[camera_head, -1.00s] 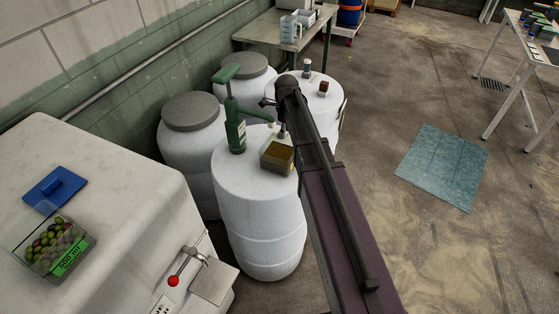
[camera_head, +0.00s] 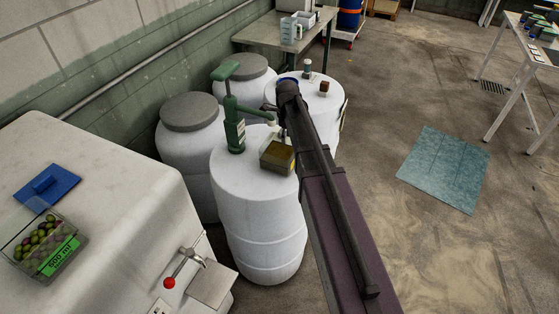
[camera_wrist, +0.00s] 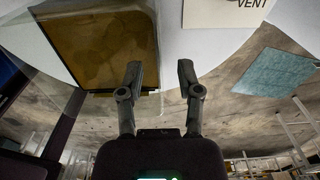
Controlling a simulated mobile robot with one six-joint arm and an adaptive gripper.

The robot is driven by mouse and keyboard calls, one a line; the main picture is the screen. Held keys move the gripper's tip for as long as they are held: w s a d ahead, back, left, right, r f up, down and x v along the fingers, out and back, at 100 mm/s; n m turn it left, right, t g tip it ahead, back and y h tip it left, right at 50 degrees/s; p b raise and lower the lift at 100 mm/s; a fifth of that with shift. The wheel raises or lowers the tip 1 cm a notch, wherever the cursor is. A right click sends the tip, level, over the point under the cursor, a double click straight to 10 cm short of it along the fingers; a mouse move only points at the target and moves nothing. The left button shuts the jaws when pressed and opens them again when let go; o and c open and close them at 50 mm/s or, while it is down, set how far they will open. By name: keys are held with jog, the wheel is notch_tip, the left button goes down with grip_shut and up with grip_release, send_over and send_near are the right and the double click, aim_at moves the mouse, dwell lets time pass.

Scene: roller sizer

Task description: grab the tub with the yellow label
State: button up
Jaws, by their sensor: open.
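A small clear tub with brown contents (camera_head: 277,157) stands on top of the front white drum. A dull yellow area shows on its side, but I cannot read it as a label for sure. The same tub fills the upper left of the wrist view (camera_wrist: 105,45), its side close to the left finger. My gripper (camera_wrist: 159,75) is open and empty between its fingers, with the tub to the left of them. In the head view my arm hides most of the gripper. Another clear tub, of olives (camera_head: 40,245), has a green label and stands on the white machine.
A green hand pump (camera_head: 235,125) stands beside the tub on the same drum (camera_head: 258,215). Other drums stand behind. A blue lid (camera_head: 47,185) lies by the olives. A sign reading VENT (camera_wrist: 225,10) is near my right finger. A teal mat (camera_head: 444,168) lies on open floor.

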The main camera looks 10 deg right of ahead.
aim_at(280, 154)
jog(key=shift+f+b, duration=0.85)
jog(key=shift+f, duration=0.3)
jog(key=shift+c, duration=0.2)
grip_shut()
